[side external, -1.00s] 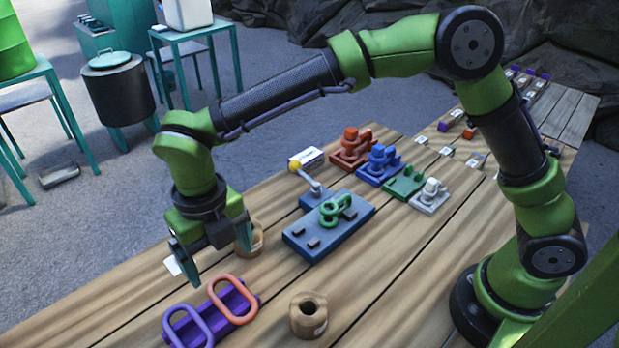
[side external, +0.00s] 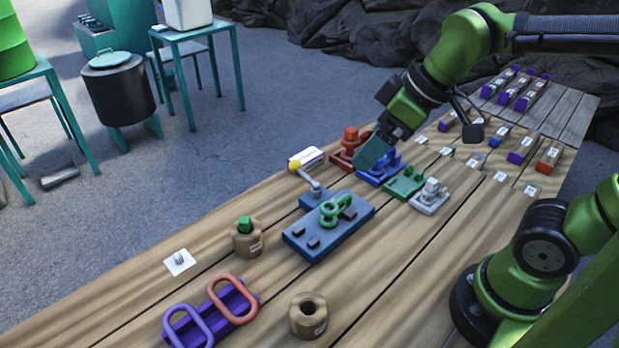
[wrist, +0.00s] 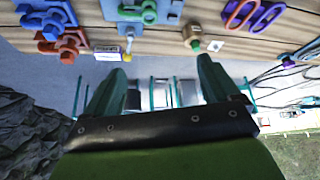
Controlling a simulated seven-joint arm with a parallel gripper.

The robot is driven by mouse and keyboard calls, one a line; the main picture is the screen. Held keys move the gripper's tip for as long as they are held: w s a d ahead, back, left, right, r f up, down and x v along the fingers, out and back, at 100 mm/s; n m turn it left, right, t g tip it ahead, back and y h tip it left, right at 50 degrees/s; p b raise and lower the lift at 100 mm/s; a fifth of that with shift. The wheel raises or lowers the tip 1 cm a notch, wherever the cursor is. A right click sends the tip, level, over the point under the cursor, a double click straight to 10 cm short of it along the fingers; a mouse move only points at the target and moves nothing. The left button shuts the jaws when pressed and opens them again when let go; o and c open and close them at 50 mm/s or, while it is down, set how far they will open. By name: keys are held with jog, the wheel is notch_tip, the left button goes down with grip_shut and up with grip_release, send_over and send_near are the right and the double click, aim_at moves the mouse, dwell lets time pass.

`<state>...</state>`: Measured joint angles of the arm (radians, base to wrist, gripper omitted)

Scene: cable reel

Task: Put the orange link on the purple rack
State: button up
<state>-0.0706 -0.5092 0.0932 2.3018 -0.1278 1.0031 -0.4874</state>
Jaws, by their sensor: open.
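The orange link (side external: 232,300) is an oval ring at the right end of the purple rack (side external: 248,293), resting against it beside a purple link (side external: 188,327). In the wrist view the orange link (wrist: 241,14) and the purple link (wrist: 268,15) show at the upper right. My gripper (side external: 372,152) is over the blue and red fixtures at the table's far side, well away from the rack. In the wrist view its two fingers (wrist: 163,85) are wide apart with nothing between them.
Two cardboard spools (side external: 308,316) (side external: 247,240) and a white square (side external: 179,262) are near the rack.

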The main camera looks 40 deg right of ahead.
jog(key=shift+s+d+f+m+t, duration=0.15)
jog(key=shift+s+d+m+t, duration=0.3)
jog(key=shift+m, duration=0.85)
jog(key=shift+s+d+f+m+t, duration=0.15)
jog(key=shift+s+d+m, duration=0.55)
jog(key=shift+m, duration=0.6)
jog(key=shift+s+d+f+m+t, duration=0.15)
jog(key=shift+s+d+m+t, duration=0.3)
jog(key=shift+m, duration=0.85)
